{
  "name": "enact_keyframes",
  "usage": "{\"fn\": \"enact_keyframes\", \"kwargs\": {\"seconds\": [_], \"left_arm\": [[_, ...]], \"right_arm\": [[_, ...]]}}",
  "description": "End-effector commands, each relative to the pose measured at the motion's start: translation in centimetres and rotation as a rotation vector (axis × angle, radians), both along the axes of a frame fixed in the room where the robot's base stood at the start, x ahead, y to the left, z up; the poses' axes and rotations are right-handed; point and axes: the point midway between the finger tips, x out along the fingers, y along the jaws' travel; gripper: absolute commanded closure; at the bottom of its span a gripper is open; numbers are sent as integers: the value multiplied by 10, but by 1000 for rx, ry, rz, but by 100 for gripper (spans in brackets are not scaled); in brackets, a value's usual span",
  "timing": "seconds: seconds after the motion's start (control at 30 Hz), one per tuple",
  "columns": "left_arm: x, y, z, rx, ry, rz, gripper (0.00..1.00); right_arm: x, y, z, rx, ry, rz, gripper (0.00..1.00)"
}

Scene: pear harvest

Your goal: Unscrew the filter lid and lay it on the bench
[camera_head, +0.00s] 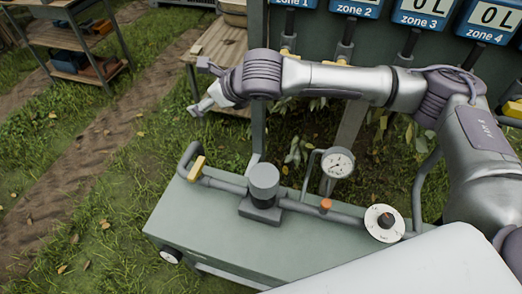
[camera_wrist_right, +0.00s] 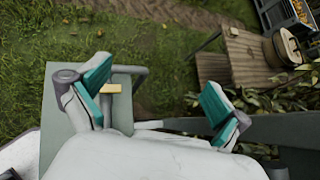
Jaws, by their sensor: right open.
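The filter (camera_head: 264,182) is a dark grey upright cylinder with a flat round top, on the pipe above the green cabinet in the head view. I cannot make out a seam between its lid and body. The wooden bench (camera_head: 225,42) stands behind, at the upper middle; it also shows at the upper right of the wrist view (camera_wrist_right: 247,68). My right gripper (camera_head: 204,87) is in front of the bench, beyond and left of the filter. In the wrist view its teal-padded fingers (camera_wrist_right: 155,86) are wide apart with nothing between them. My left gripper is not in view.
The green cabinet (camera_head: 185,215) carries pipes, a yellow-handled valve (camera_head: 197,168), a pressure gauge (camera_head: 338,163) and a round white dial (camera_head: 384,222). Zone panels (camera_head: 422,12) hang at the back. A shelf (camera_head: 75,40) stands far left. Grass lies open on the left.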

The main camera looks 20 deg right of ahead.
Motion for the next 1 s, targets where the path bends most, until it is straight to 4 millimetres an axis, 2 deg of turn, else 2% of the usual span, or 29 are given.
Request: {"fn": "enact_keyframes", "kwargs": {"seconds": [0.03,0.07,0.1,0.17,0.2,0.27,0.3,0.37,0.4,0.47,0.5,0.57,0.63,0.7,0.8,0.9,1.0], "left_arm": [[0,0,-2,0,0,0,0],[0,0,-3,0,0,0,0],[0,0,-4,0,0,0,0],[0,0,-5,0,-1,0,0],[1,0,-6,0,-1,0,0],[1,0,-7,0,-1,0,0],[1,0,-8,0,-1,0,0],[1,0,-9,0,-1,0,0],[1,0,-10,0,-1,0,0],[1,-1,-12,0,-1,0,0],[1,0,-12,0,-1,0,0],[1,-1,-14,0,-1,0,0],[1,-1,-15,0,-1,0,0],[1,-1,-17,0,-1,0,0],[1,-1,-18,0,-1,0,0],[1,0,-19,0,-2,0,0],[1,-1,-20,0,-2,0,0]], "right_arm": [[10,19,28,129,-112,25,0],[12,31,47,210,-176,54,0],[11,46,72,312,-253,107,0],[-2,68,105,449,-343,218,0],[-16,81,123,524,-386,309,0],[-44,98,143,608,-426,467,0],[-65,107,150,644,-432,583,0],[-100,117,150,659,-415,761,0],[-123,120,143,642,-385,879,0],[-154,120,125,580,-319,1041,0],[-171,117,107,511,-258,1136,0],[-191,106,75,374,-153,1246,0],[-201,84,34,172,-14,1315,0],[-199,54,-5,-55,127,1311,0],[-181,5,-43,-358,293,1196,0],[-161,-39,-61,-585,401,1032,0],[-147,-68,-65,-719,458,893,0]]}}
